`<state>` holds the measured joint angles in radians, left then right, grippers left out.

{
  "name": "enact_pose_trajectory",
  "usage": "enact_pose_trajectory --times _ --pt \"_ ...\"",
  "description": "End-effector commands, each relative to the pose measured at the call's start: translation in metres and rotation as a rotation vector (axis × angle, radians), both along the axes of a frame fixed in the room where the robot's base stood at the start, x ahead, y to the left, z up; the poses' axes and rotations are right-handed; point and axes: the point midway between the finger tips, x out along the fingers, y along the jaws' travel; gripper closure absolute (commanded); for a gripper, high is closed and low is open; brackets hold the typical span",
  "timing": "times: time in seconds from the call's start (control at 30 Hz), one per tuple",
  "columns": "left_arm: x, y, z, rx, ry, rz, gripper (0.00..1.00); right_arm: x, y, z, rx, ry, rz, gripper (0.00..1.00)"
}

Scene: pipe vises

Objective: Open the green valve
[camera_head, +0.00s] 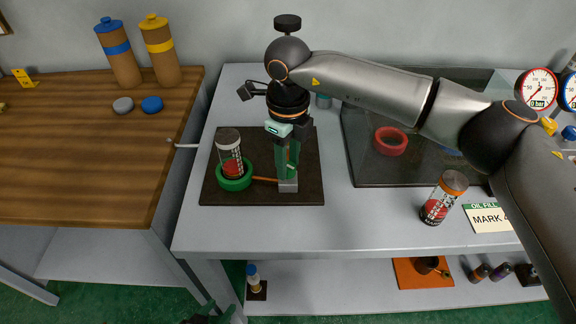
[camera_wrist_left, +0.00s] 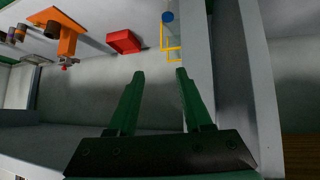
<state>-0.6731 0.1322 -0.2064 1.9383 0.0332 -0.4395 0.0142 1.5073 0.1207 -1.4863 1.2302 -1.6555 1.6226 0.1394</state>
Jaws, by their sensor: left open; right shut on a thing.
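A green ring-shaped valve (camera_head: 234,184) lies on a dark mat (camera_head: 222,135) on the grey bench. A clear printed container (camera_head: 230,150) with red inside stands upright in the ring. An orange lever (camera_head: 265,179) runs from the ring's right side to my right gripper (camera_head: 288,184). The right gripper points down and is shut at the lever's end; its fingers hide the exact contact. My left gripper (camera_wrist_left: 160,75) is open and empty in the left wrist view, facing the space under the bench.
A red ring (camera_head: 391,141) sits on a second dark mat on the right, behind my right arm. Lower-shelf items include an orange board (camera_head: 405,275). A wooden table (camera_head: 90,180) stands left.

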Motion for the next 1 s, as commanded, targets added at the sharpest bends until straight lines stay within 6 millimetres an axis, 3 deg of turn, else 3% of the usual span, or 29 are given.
enact_pose_trajectory --times 0.5,1.0 --pt "0.014 -0.010 -0.003 -0.013 -0.022 -0.021 0.50 0.001 0.000 0.001 0.002 -0.003 0.393 1.00" --pt "0.013 -0.014 -0.005 -0.016 -0.018 -0.029 0.50 0.001 0.000 0.002 0.001 -0.004 0.502 1.00"
